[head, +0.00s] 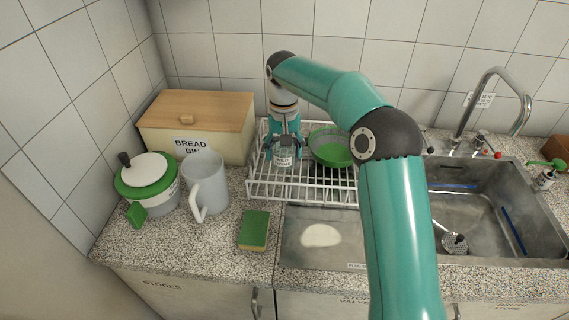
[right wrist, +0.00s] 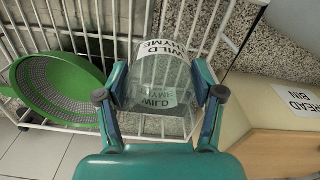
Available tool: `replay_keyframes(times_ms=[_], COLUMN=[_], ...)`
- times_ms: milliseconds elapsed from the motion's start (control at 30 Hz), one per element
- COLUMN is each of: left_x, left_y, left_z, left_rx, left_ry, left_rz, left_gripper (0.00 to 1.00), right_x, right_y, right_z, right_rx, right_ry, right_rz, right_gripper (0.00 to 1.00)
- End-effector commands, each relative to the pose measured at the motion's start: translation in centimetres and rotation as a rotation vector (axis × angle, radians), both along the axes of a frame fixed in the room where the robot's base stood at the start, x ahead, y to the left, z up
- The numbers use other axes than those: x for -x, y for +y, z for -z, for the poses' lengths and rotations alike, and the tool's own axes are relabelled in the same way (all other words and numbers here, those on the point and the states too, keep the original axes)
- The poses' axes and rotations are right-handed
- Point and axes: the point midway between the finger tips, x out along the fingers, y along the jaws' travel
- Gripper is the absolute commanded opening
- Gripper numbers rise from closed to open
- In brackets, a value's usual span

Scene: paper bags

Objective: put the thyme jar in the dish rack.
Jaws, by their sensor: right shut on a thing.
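The thyme jar (right wrist: 158,75) is clear glass with a white "WILD THYME" label. My right gripper (right wrist: 160,100) is shut on it, one finger on each side. In the head view the right gripper (head: 284,150) points down over the left part of the white wire dish rack (head: 300,188), with the jar (head: 283,161) between its fingers. The jar is at or just above the rack's wires; I cannot tell if it touches them. My left gripper is not in view.
A green colander (head: 331,147) sits in the rack right of the jar. The bread bin (head: 195,122), a white jug (head: 205,183) and a green-and-white pot (head: 148,181) stand to the left. A sponge (head: 254,229) lies in front. The sink (head: 470,215) is at right.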

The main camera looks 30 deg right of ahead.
Motion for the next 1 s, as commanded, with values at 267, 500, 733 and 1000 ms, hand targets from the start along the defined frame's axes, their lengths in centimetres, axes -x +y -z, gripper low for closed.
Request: replay_keyframes(times_ms=[267,500,733,1000], left_x=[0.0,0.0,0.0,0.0], left_y=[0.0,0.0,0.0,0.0], left_z=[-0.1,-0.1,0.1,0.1], left_rx=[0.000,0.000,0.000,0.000], left_ry=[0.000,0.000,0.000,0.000], left_rz=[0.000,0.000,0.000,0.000], left_gripper=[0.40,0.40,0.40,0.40], right_x=[0.1,0.0,0.0,0.0], right_y=[0.0,0.0,0.0,0.0], right_z=[3.2,4.3,4.6,4.6], right_rx=[0.000,0.000,0.000,0.000], right_ry=[0.002,-0.002,-0.001,-0.001], right_rz=[0.001,0.001,0.000,0.000], right_gripper=[0.27,0.27,0.27,0.92])
